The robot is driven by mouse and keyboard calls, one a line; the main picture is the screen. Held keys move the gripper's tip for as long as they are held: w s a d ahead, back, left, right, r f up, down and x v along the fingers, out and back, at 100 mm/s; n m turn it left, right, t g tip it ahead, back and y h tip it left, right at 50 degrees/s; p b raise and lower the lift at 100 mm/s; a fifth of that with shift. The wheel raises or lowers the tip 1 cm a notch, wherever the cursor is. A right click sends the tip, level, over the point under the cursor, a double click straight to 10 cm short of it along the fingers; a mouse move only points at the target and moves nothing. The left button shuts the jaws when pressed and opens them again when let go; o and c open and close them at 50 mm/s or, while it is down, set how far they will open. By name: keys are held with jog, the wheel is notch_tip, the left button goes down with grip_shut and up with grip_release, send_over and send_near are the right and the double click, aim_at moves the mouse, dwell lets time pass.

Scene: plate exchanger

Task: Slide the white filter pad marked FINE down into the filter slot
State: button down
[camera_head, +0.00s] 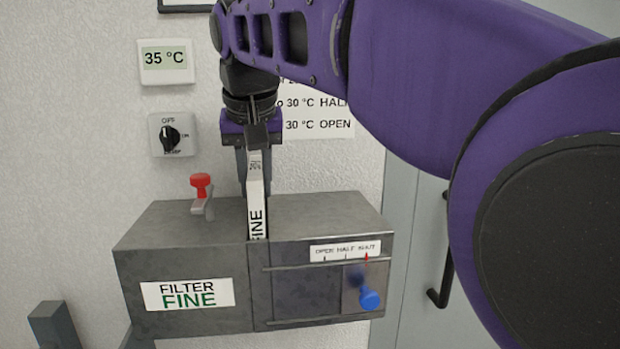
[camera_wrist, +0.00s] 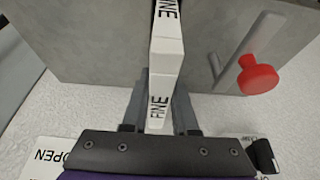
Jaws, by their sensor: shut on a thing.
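The white filter pad marked FINE (camera_head: 257,212) stands upright, its lower end at the top of the grey box (camera_head: 180,230). It also shows in the wrist view (camera_wrist: 166,62), with FINE on its top and on its side. My gripper (camera_head: 254,170) is shut on the pad's upper part, above the box. In the wrist view the fingers (camera_wrist: 158,108) lie on both sides of the pad. The pad's lower edge and the slot opening are hidden, so I cannot tell how deep the pad sits. The box front bears a label, FILTER FINE (camera_head: 188,294).
A red-knobbed lever (camera_head: 201,187) stands on the box top, left of the pad. A blue knob (camera_head: 369,299) is on the front below an OPEN HALF SHUT scale (camera_head: 345,250), whose red pointer is at SHUT. A 35 °C display (camera_head: 165,60) and a rotary switch (camera_head: 170,136) are on the wall.

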notch_tip(320, 180, down, 3)
jog(key=shift+b, duration=0.95)
jog(key=c, duration=0.6)
grip_release()
notch_tip(320, 180, up, 9)
jog(key=p, duration=0.9)
jog(key=shift+r, duration=0.1)
